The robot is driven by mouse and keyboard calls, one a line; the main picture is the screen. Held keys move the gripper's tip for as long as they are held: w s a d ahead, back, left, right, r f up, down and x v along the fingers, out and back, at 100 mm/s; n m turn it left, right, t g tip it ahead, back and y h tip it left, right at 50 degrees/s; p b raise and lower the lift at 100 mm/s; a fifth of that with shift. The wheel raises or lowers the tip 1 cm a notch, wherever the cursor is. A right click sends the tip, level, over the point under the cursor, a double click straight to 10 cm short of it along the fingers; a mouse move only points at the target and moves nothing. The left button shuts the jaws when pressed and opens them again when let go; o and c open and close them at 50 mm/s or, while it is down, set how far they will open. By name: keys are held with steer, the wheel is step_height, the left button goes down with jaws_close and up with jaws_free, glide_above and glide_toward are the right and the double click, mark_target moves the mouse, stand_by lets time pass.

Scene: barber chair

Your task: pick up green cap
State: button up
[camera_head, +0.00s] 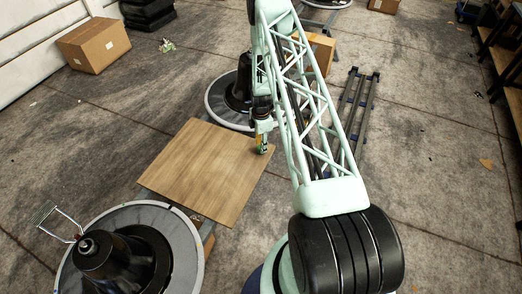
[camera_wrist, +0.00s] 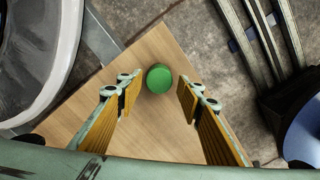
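The green cap (camera_wrist: 159,78) is a small round green piece near a corner of the wooden board (camera_wrist: 150,130). In the wrist view it lies between and slightly beyond the two fingertips of my gripper (camera_wrist: 157,95). The fingers have yellow ribbed pads and stand apart, with a gap on each side of the cap, so my gripper is open. In the head view my gripper (camera_head: 262,143) is over the right part of the board (camera_head: 190,170), and I cannot make out the cap clearly there. The exact height between fingertips and cap is hard to tell.
A round chair base (camera_head: 220,98) stands behind the board, and another (camera_head: 180,235) stands at the front left. A metal rail frame (camera_head: 355,100) lies to the right. Cardboard boxes (camera_head: 93,45) stand farther back. The board's left and middle are clear.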

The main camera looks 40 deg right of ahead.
steer(key=shift+f, duration=1.5)
steer(key=shift+c, duration=0.7)
steer(key=c, duration=0.6)
